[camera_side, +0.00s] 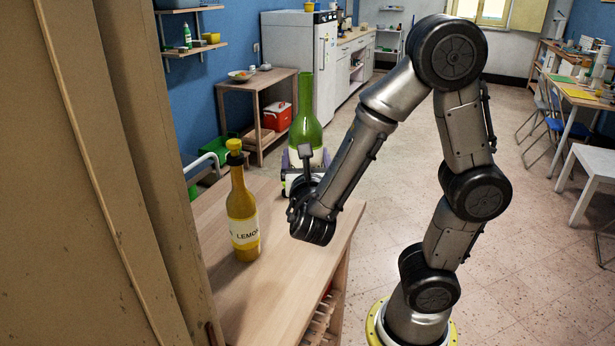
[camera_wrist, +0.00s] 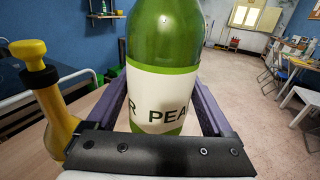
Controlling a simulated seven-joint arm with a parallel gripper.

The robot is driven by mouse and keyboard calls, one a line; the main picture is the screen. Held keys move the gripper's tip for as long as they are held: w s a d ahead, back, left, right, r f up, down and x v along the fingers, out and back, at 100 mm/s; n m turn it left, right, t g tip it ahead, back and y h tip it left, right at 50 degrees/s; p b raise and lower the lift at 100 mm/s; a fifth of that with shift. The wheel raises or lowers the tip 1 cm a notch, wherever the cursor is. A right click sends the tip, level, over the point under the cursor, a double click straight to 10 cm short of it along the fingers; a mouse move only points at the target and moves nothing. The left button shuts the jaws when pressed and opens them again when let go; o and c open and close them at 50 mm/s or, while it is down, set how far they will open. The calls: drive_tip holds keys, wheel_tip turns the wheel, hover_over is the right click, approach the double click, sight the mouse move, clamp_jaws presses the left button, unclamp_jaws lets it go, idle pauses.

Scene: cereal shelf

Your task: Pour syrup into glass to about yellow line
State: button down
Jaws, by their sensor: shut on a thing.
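A green bottle (camera_side: 305,128) with a white label stands upright in my gripper (camera_side: 304,175). In the wrist view the green bottle (camera_wrist: 165,45) fills the middle, its label reading "R PEA", with a gripper finger on each side. My gripper is shut on it. A yellow bottle (camera_side: 243,215) labelled "LEMON" with a yellow cap stands upright on the wooden table, left of my gripper. It also shows at the left of the wrist view (camera_wrist: 55,110). No glass and no yellow line can be made out in either view. The green bottle's base is hidden in the side view.
The wooden table (camera_side: 222,290) has bare room in front of the yellow bottle. A tall brown panel (camera_side: 110,170) borders the table on the left. A white rail (camera_side: 200,165) stands behind the table. Open floor lies to the right.

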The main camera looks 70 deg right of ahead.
sight(308, 128)
drive_tip(key=r, duration=0.6)
drive_tip(key=shift+s+d+r, duration=0.1)
drive_tip(key=shift+d, duration=0.2)
drive_tip(key=s+d+m+g+h, duration=0.1)
drive_tip(key=s+d+m+g, duration=0.3)
drive_tip(key=d+g, duration=0.3)
drive_tip(key=s+d+m+g, duration=0.4)
drive_tip(key=d+m+g, duration=0.1)
drive_tip(key=d+g, duration=0.15)
wheel_tip(308, 128, down, 22)
drive_tip(key=shift+d, duration=0.35)
drive_tip(key=shift+s+r, duration=0.1)
drive_tip(key=shift+s, duration=0.05)
drive_tip(key=s+a+f+n, duration=0.1)
drive_tip(key=s+n, duration=0.5)
drive_tip(key=n, duration=0.5)
drive_tip(key=shift+a+f+h, duration=0.3)
drive_tip(key=shift+a+f, duration=0.05)
drive_tip(key=shift+s+a+f+n, duration=0.2)
drive_tip(key=shift+s+f+n, duration=0.3)
drive_tip(key=shift+n, duration=0.5)
idle(1.0)
